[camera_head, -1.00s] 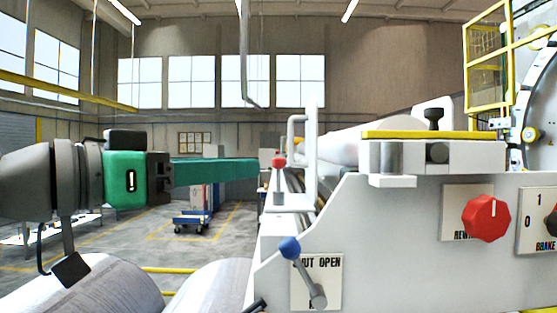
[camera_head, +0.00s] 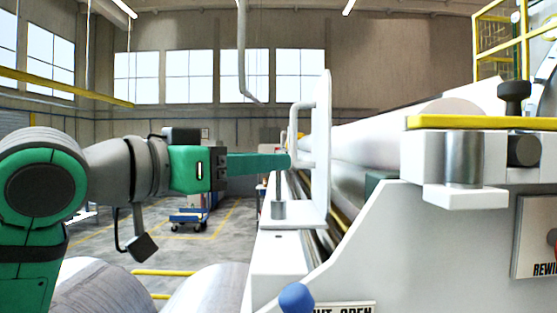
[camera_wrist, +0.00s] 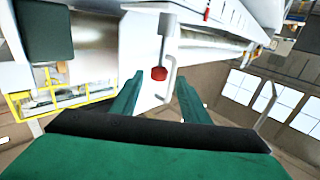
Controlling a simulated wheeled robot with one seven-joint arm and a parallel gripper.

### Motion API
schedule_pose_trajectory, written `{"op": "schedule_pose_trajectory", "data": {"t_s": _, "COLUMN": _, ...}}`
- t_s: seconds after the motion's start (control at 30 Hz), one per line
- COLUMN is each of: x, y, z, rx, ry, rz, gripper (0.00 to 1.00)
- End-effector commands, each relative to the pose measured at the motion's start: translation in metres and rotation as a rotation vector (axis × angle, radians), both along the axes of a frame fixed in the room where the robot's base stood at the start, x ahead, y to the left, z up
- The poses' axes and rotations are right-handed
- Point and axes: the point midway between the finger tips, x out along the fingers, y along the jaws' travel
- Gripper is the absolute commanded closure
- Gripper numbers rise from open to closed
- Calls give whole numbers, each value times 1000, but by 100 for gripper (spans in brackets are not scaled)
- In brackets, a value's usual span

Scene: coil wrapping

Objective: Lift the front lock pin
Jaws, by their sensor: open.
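A red knob (camera_wrist: 159,73) shows between my open fingers in the wrist view, beside a white machine plate. In the head view my gripper (camera_head: 285,160) hides the knob, and only its thin grey post (camera_head: 278,185) shows below the fingers. My gripper also shows in the wrist view (camera_wrist: 158,84), with its two green fingers apart and holding nothing. I cannot tell whether the fingers touch the knob. A black knob (camera_head: 514,92) stands upright on the bracket at the right, well away from my gripper. The pictures do not show which knob is the front lock pin.
An upright white plate with a loop handle (camera_head: 324,150) stands just right of my fingertips. A blue-tipped lever (camera_head: 296,297) is low in front. A yellow-topped bracket (camera_head: 465,123) juts out at right. Big metal rolls (camera_head: 208,290) lie below my arm.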

Motion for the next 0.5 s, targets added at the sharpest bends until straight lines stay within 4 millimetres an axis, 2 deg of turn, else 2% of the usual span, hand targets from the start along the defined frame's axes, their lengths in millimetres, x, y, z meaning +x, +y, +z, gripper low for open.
{"op": "schedule_pose_trajectory", "data": {"t_s": 0.2, "x": 22, "y": -23, "z": 1, "rx": 1, "ry": -1, "rz": -2, "gripper": 58}}
{"op": "schedule_pose_trajectory", "data": {"t_s": 0.5, "x": 32, "y": -35, "z": 0, "rx": -1, "ry": 0, "rz": -5, "gripper": 58}}
